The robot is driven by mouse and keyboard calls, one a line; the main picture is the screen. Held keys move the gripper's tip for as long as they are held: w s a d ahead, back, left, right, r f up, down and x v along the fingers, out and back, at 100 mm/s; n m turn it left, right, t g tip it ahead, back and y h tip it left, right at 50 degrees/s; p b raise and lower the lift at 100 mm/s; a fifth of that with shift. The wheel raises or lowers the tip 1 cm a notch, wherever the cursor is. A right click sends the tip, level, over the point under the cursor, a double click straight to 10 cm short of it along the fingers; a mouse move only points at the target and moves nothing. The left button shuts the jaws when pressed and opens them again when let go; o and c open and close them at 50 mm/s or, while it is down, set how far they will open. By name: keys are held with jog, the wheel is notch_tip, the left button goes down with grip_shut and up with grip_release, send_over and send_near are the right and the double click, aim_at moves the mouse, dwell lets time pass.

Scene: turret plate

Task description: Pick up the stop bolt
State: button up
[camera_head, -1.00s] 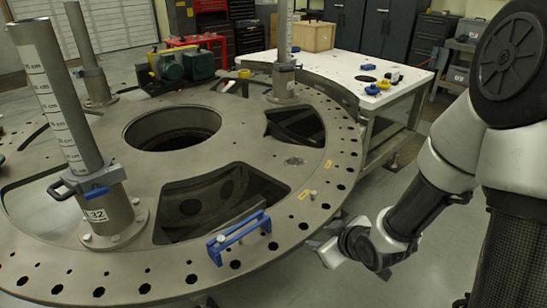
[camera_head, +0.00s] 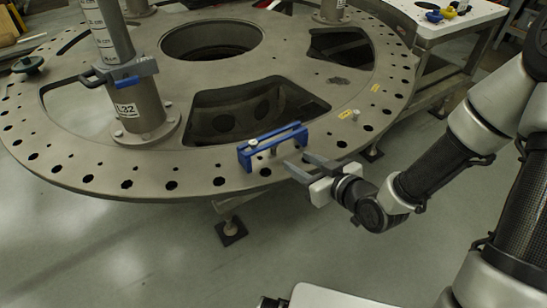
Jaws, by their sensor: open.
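A small upright metal bolt (camera_head: 356,114), which looks like the stop bolt, stands on the rim of the grey turret plate (camera_head: 205,165), beside a yellow label. A blue bridge-shaped bracket (camera_head: 272,148) stands on the same rim to its left, with a grey pin-like part under its bar. My gripper (camera_head: 297,163) is open and appears empty. Its two fingers point left at the plate's near edge, just right of the bracket and lower left of the bolt. I cannot tell whether the fingers touch the bracket or plate.
A post with a blue clamp (camera_head: 135,90) rises from the plate at left. Large cutouts open in the plate, and holes line its rim. A white table (camera_head: 462,22) with small blue and yellow items stands at the back right.

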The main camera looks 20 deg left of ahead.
aim_at(277, 156)
jog(key=b+x, duration=0.1)
jog(key=x, duration=0.7)
jog(key=shift+s+b, duration=0.15)
jog(key=shift+b, duration=0.15)
jog(key=x, duration=0.5)
jog(key=shift+d+f, duration=0.1)
jog(key=shift+f, duration=0.05)
grip_shut()
